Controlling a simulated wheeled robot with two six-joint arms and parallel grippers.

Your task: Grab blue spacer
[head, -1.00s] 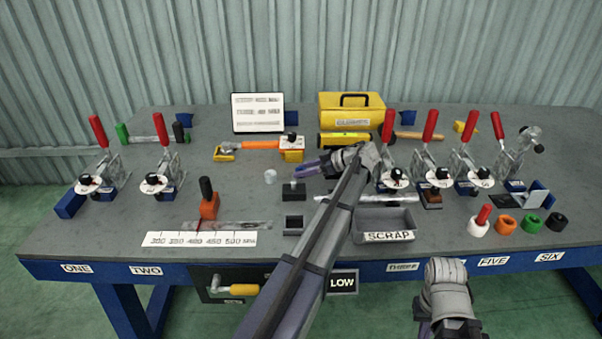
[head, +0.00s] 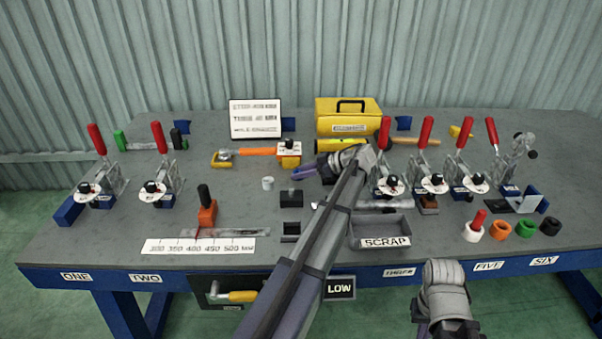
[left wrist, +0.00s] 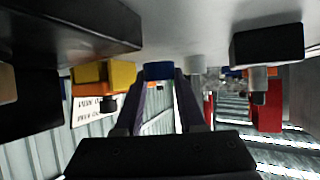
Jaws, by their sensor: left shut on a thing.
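A blue spacer (left wrist: 158,70) sits between the two purple fingertips in the left wrist view, and my left gripper (left wrist: 158,82) is shut on it. In the head view my left gripper (head: 303,172) reaches over the middle of the table, near the orange-handled tool. The spacer cannot be made out there. My right arm shows at the bottom right in front of the table, and its fingers are mostly out of the picture.
A white spacer (head: 267,183) stands left of my left gripper. A black block (head: 291,199) and a grey scrap tray (head: 379,228) lie nearer the front. Red-handled clamps (head: 424,165) stand to the right and left. Several coloured rings (head: 500,229) are at the right.

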